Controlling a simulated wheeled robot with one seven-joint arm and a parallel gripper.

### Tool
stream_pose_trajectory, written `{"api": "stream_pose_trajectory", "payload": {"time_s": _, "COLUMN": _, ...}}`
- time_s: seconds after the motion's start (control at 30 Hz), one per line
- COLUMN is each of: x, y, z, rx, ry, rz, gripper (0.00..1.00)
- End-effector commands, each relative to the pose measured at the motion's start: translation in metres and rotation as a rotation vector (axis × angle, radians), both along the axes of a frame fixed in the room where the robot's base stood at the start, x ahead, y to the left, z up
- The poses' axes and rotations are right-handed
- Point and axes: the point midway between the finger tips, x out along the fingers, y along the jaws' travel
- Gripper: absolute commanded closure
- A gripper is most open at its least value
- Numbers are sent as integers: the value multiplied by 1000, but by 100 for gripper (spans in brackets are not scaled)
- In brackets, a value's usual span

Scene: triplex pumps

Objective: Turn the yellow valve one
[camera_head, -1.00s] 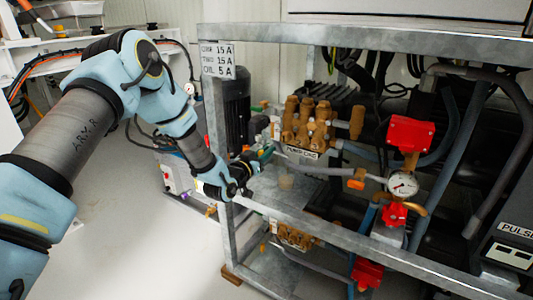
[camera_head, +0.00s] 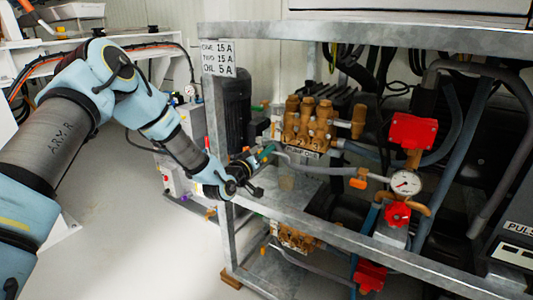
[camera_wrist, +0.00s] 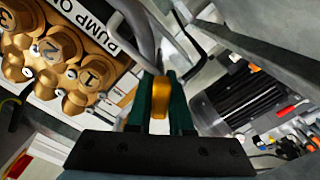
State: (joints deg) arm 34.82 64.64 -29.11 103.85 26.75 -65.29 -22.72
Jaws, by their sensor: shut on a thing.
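The yellow valve handle (camera_wrist: 161,97) sits between the two dark green fingers of my gripper (camera_wrist: 160,105) in the wrist view. The fingers are shut on it from both sides. In the head view my gripper (camera_head: 266,152) reaches past the frame's left post, beside the brass pump labelled "PUMP ONE" (camera_head: 310,123). The valve handle is hard to make out there, hidden by the fingers. The same pump, with brass caps (camera_wrist: 62,55) numbered 1, 2 and 3, shows at the upper left of the wrist view.
A grey metal frame (camera_head: 345,229) surrounds the pumps, with a post (camera_head: 214,125) close to my wrist. A pressure gauge (camera_head: 404,184) and red parts (camera_head: 411,132) are at the right. A dark finned motor (camera_wrist: 245,95) is right of my gripper. Open floor lies left.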

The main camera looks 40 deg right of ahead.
Motion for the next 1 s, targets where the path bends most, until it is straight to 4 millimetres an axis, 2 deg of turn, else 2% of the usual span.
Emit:
{"api": "stream_pose_trajectory", "payload": {"time_s": 0.4, "x": 0, "y": 1, "z": -1, "rx": 0, "ry": 8, "rz": -1, "gripper": 100}}
{"api": "stream_pose_trajectory", "payload": {"time_s": 0.43, "x": 0, "y": 1, "z": -1, "rx": 1, "ry": 8, "rz": 0, "gripper": 79}}
{"api": "stream_pose_trajectory", "payload": {"time_s": 0.53, "x": 0, "y": 0, "z": -1, "rx": 0, "ry": 7, "rz": 0, "gripper": 69}}
{"api": "stream_pose_trajectory", "payload": {"time_s": 0.83, "x": 0, "y": 3, "z": 0, "rx": 0, "ry": 7, "rz": 0, "gripper": 69}}
{"api": "stream_pose_trajectory", "payload": {"time_s": 1.0, "x": -5, "y": 24, "z": 0, "rx": 1, "ry": 9, "rz": 1, "gripper": 69}}
